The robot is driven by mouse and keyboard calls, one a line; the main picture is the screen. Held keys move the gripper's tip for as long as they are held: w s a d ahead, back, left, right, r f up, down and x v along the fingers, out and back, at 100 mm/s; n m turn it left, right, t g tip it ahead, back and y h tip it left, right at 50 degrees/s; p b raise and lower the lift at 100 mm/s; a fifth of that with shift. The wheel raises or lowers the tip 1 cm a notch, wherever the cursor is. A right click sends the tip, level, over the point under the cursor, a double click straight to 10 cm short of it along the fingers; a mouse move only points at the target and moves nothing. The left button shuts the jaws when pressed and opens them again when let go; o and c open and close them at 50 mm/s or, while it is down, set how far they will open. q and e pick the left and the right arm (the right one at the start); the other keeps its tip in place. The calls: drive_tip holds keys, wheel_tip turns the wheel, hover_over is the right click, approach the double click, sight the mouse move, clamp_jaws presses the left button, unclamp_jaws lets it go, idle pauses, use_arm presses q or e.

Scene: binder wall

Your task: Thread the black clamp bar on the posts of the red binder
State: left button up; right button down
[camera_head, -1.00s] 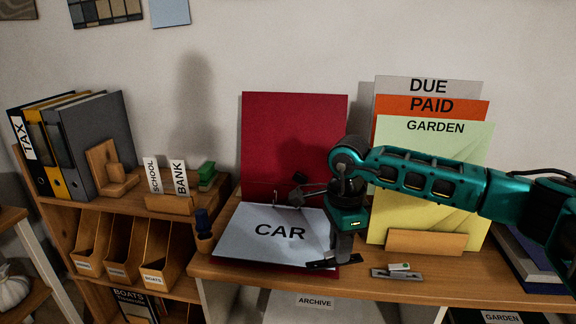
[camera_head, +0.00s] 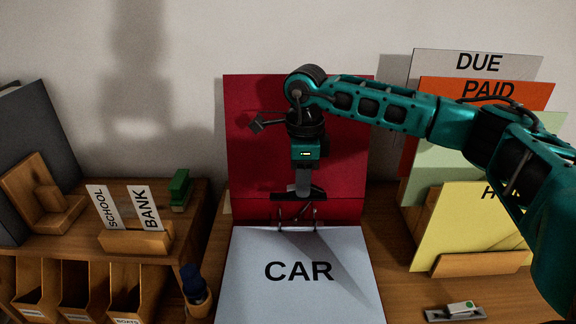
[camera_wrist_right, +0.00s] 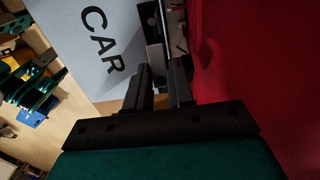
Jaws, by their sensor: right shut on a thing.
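The red binder (camera_head: 245,130) lies open in the head view, its cover standing upright against the wall. White CAR sheets (camera_head: 298,295) lie in its lower half. Thin metal posts (camera_head: 314,214) stand at the sheets' back edge, near the spine. My right gripper (camera_head: 303,190) is shut on the black clamp bar (camera_head: 280,197), which it holds level, crosswise in front of the upright cover. The bar appears just above or at the post tops; whether they touch is unclear. In the right wrist view the bar (camera_wrist_right: 155,56) is partly hidden by the fingers. My left gripper is not in view.
Upright folders (camera_head: 475,62) and a yellow sheet (camera_head: 470,230) in a wooden holder stand at the right. A small grey stapler-like item (camera_head: 455,312) lies at the front right.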

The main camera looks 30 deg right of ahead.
drive_tip(key=shift+w, duration=0.1)
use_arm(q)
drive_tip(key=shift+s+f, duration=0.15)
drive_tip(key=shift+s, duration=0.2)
use_arm(e)
drive_tip(key=shift+s, duration=0.2)
drive_tip(key=shift+f, duration=0.1)
drive_tip(key=shift+f, duration=1.1)
wheel_tip(320, 180, down, 2)
drive_tip(key=shift+f+b, duration=0.25)
drive_tip(key=shift+b, duration=0.8)
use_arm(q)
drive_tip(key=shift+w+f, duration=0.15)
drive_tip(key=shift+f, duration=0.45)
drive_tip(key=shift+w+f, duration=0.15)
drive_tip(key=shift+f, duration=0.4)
use_arm(e)
drive_tip(key=shift+f, duration=0.35)
use_arm(q)
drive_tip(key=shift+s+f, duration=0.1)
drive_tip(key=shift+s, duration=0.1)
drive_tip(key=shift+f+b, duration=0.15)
drive_tip(key=shift+b, duration=0.25)
use_arm(e)
drive_tip(key=shift+f, duration=0.25)
